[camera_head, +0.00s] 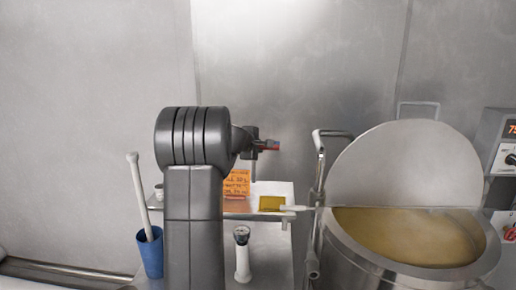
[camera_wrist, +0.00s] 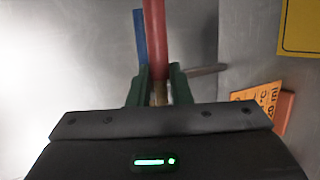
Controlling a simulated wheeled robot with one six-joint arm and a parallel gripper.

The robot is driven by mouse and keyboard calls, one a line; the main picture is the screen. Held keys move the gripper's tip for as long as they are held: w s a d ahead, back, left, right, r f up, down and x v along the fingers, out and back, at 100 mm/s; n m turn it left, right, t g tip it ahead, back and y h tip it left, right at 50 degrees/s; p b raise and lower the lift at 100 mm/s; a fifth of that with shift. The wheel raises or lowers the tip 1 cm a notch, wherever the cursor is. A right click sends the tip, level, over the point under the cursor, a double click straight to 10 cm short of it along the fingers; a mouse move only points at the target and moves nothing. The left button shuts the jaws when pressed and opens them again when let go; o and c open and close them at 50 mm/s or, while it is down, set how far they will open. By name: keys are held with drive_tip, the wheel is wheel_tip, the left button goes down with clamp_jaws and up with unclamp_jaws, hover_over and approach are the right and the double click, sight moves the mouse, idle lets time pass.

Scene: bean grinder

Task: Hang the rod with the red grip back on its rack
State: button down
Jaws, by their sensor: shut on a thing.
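My gripper (camera_wrist: 160,88) is shut on the rod with the red grip (camera_wrist: 154,40). In the wrist view the red grip stands up from between the green fingertips, with a brownish part showing just between them. In the head view the red grip (camera_head: 271,146) shows at the end of my arm, above the shelf and in front of the steel wall. My arm and gripper hide much of the rod there. A grey bar (camera_wrist: 207,70) shows to the right of the fingers; I cannot tell whether it belongs to the rod. I cannot make out the rack for certain.
A large pot (camera_head: 370,250) with tan contents and a raised lid (camera_head: 400,165) stands right. A metal post (camera_head: 319,190) stands beside it. An orange note (camera_head: 237,184) and yellow item (camera_head: 272,203) are on the shelf. A blue cup (camera_head: 150,254) holding a pale stick stands left.

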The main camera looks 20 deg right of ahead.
drive_tip(key=c, duration=1.3)
unclamp_jaws()
drive_tip(key=shift+o, duration=0.2)
drive_tip(key=b+v, duration=0.2)
drive_tip(key=v, duration=1.2)
drive_tip(key=shift+w+d, duration=0.15)
drive_tip(key=p+x, duration=0.3)
drive_tip(key=x, duration=1)
drive_tip(key=shift+w+d+r, duration=0.15)
drive_tip(key=shift+r, duration=0.25)
